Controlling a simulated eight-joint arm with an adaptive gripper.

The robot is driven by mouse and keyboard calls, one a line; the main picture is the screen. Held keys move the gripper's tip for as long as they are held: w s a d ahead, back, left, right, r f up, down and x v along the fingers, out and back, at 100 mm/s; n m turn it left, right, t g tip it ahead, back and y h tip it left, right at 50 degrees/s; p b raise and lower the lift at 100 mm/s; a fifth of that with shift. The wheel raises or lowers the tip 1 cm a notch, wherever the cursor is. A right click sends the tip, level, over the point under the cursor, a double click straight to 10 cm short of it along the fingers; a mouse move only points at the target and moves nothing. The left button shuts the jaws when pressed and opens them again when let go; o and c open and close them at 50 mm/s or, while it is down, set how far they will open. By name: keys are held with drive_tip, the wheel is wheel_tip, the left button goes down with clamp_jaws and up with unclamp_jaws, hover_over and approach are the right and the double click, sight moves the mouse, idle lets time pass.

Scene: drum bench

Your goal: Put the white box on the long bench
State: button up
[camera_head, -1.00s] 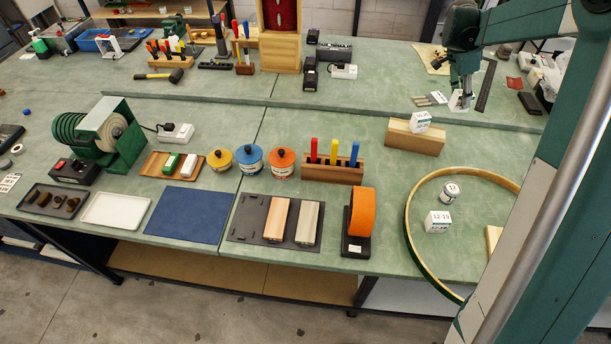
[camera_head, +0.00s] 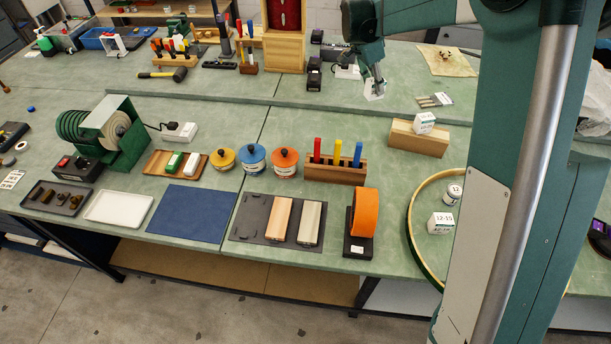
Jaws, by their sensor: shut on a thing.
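My gripper (camera_head: 373,84) is at the upper right, pointing down over the rear part of the green worktop. It is shut on a small white thing (camera_head: 374,95), which looks like a white box; the fingers partly hide it. I cannot tell whether it touches the surface below. The long bench (camera_head: 330,205) has a green top and runs across the view. Another small white box (camera_head: 424,119), with a green label, sits on a wooden block (camera_head: 417,138). A white box marked 12-15 (camera_head: 440,223) stands inside a wooden hoop (camera_head: 411,230), partly hidden by my arm.
A rack with coloured handles (camera_head: 335,173), an orange ring on a stand (camera_head: 363,212) and several lidded pots (camera_head: 254,159) stand on the bench. Black devices (camera_head: 314,76) stand behind. The green surface between the rack and wooden block looks clear.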

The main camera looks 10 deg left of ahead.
drive_tip(key=s+a+n+t, duration=0.1)
drive_tip(key=s+a+n, duration=0.15)
drive_tip(key=a, duration=0.95)
drive_tip(key=s+a+n, duration=0.1)
drive_tip(key=s+a, duration=0.3)
drive_tip(key=a, duration=0.9)
wheel_tip(320, 180, down, 11)
drive_tip(key=shift+y, duration=0.3)
drive_tip(key=shift+a+f, duration=0.1)
drive_tip(key=shift+f, duration=3)
drive_tip(key=shift+f+b, duration=0.4)
drive_tip(key=shift+f, duration=1.5)
drive_tip(key=shift+f, duration=0.15)
drive_tip(key=o, duration=0.9)
